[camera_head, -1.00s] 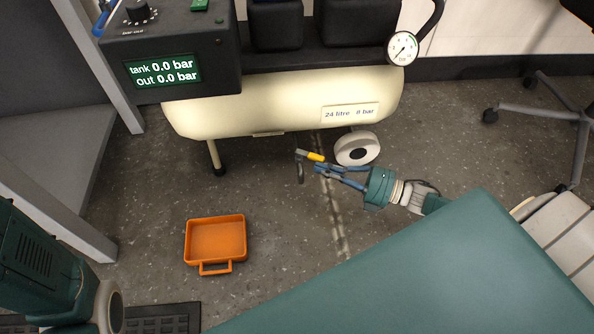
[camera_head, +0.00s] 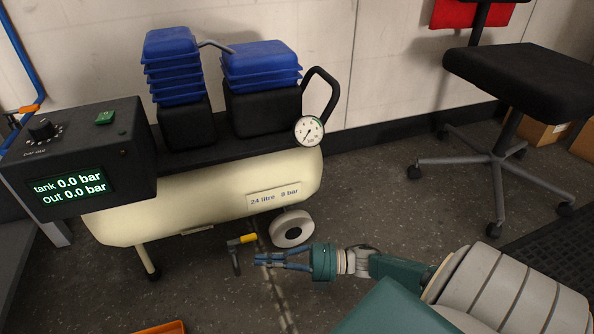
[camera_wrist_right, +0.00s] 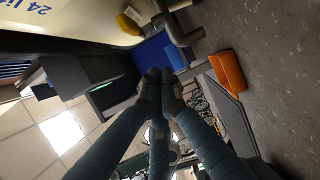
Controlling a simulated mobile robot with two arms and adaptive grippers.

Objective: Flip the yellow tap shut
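The yellow tap (camera_head: 249,238) sits on a dark bent pipe (camera_head: 235,258) below the cream air tank (camera_head: 205,200). In the right wrist view the yellow tap (camera_wrist_right: 128,24) is at the top, beside a grey bent pipe (camera_wrist_right: 178,30). My right gripper (camera_head: 261,260) is just below and right of the tap, apart from it. In the right wrist view the fingertips of my right gripper (camera_wrist_right: 160,84) meet with nothing seen between them. My left gripper is not in view.
The tank's wheel (camera_head: 292,228) is close above my right gripper. A control box (camera_head: 80,155) reads 0.0 bar for tank and out. An orange tray (camera_head: 165,328) is at the bottom edge. An office chair (camera_head: 520,75) stands at the right. Open floor lies between.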

